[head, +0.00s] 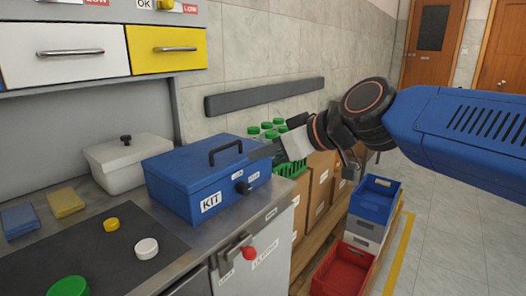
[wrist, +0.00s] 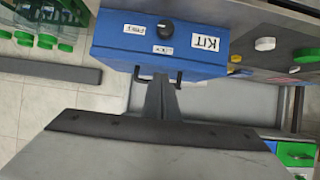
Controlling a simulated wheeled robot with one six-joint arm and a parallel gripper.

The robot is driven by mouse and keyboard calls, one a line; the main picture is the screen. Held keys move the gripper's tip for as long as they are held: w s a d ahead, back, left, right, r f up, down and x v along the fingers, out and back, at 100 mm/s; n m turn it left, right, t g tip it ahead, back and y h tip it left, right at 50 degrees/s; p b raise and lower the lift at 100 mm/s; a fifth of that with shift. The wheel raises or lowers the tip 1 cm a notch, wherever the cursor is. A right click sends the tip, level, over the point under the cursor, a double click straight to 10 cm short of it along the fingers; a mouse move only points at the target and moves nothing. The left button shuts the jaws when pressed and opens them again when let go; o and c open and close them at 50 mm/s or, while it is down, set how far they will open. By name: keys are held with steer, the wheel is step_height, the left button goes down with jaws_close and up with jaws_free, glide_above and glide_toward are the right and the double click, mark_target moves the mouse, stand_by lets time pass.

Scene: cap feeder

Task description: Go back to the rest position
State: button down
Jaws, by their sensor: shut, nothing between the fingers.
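My gripper (head: 262,153) is shut and empty in the head view, at the right end of the blue KIT box. Its closed fingers also show in the wrist view (wrist: 162,85), pointing at the box. The blue KIT box (head: 190,187) stands closed on the counter, with a dark handle on its lid and a black knob on its side. The box also shows in the wrist view (wrist: 120,45). I cannot tell whether the fingers touch it.
A white lidded box (head: 115,165), sponges and yellow, white and green caps lie on the counter. A green crate (head: 291,168) of green-capped bottles stands behind my gripper. Blue (head: 374,200) and red (head: 343,270) bins stand at the right. Drawers (head: 167,48) hang above.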

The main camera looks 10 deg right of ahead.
steer(key=s+d+f+m+g+h, duration=0.2)
steer(key=s+d+f+m+h, duration=0.2)
steer(key=s+d+f, duration=0.4)
steer(key=s+d+f+m+g+h, duration=0.2)
steer(key=s+d+f+m+h, duration=0.2)
steer(key=s+d+f, duration=0.4)
steer(key=d+f+m, duration=0.1)
steer(key=d+f, duration=0.6)
steer(key=f, duration=0.2)
steer(key=shift+s+d+f+h, duration=0.15)
steer(key=shift+s+h, duration=0.2)
steer(key=shift+h, duration=0.05)
